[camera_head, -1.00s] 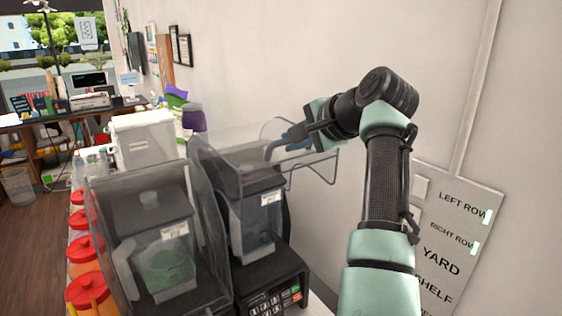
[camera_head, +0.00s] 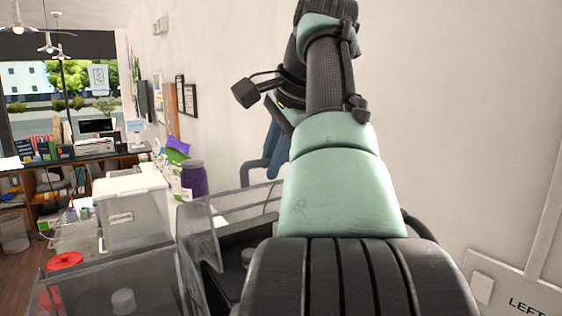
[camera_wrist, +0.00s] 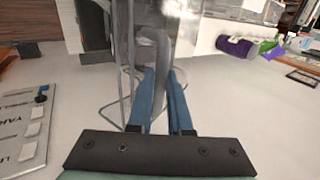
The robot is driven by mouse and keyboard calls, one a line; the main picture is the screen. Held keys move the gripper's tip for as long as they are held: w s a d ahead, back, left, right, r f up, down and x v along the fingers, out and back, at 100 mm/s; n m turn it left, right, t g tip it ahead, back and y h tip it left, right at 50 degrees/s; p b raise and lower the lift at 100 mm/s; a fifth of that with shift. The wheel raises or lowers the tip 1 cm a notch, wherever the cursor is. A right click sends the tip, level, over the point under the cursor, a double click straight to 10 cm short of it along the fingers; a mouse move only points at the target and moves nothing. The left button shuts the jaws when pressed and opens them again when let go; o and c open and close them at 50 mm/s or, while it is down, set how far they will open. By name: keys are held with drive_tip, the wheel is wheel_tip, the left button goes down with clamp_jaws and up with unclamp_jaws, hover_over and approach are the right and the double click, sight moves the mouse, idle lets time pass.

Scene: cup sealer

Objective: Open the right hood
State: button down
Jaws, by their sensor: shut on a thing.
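The right hood (camera_head: 228,208) is a clear cover over the right blender, partly hidden behind my arm in the head view. Its clear panel (camera_wrist: 122,60) and its grey curved handle (camera_wrist: 153,45) show in the wrist view. My gripper's blue fingers (camera_wrist: 162,85) are shut on the handle, one on each side of it. In the head view my gripper (camera_head: 262,162) is partly hidden behind my arm, near the wall. The hood looks swung up and tilted, but its full angle is hidden.
The left hood (camera_head: 88,275) stands close on the left. A white-lidded bin (camera_head: 130,215) and a purple-filled jar (camera_head: 193,180) stand behind. The white wall (camera_head: 430,120) is close on the right, with a labelled panel (camera_head: 515,295) low down.

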drive_tip(key=shift+a+f, duration=0.15)
drive_tip(key=shift+f, duration=0.15)
drive_tip(key=c, duration=0.8)
unclamp_jaws()
drive_tip(key=shift+w+a, duration=0.1)
drive_tip(key=shift+c, duration=0.2)
drive_tip(key=shift+r, duration=0.1)
